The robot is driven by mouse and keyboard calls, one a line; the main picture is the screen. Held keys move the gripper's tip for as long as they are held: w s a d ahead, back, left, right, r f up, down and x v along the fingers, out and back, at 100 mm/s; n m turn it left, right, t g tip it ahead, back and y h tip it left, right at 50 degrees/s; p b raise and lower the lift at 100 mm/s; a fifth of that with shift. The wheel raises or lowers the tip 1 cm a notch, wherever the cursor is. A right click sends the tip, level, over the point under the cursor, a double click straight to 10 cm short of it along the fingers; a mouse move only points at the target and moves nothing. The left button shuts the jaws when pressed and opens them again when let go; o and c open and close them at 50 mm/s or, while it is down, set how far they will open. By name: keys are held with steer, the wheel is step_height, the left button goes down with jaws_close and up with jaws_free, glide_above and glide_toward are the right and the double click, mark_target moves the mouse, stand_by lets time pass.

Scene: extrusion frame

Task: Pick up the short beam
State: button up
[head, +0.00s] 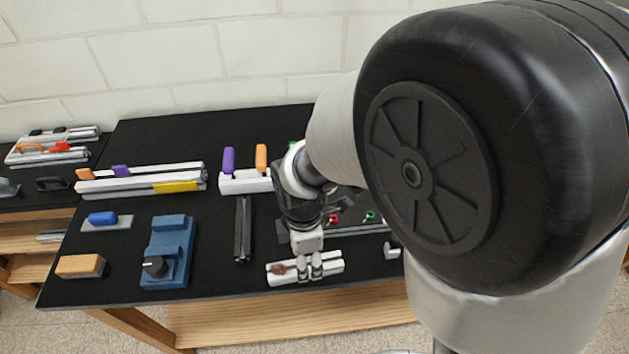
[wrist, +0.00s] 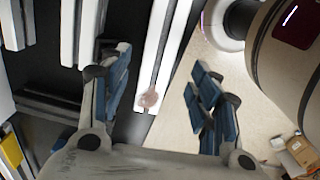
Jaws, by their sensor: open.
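A short pale beam (head: 332,265) with a brownish patch near its left end lies near the front edge of the black table. In the wrist view the beam (wrist: 169,45) runs upward from between my fingers, with its patched end nearest me. My gripper (head: 309,268) is over the beam in the head view, with its fingers hiding part of it. In the wrist view my gripper (wrist: 160,88) is open, with one blue-padded finger on each side of the beam and gaps to both. I cannot tell the height of the fingertips above the table.
A dark beam (head: 243,230) lies to the left, with a blue fixture (head: 168,252) with a black knob beyond it. Long pale beams with a yellow piece (head: 176,187) and a block with purple and orange handles (head: 246,182) are farther back. The table's front edge is close.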

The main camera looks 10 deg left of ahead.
step_height(320, 180, down, 5)
steer(key=shift+w+a+f+b, duration=0.1)
steer(key=shift+a+f+b, duration=0.1)
steer(key=shift+b, duration=1.05)
steer(key=shift+d+r, duration=0.1)
steer(key=c, duration=1.3)
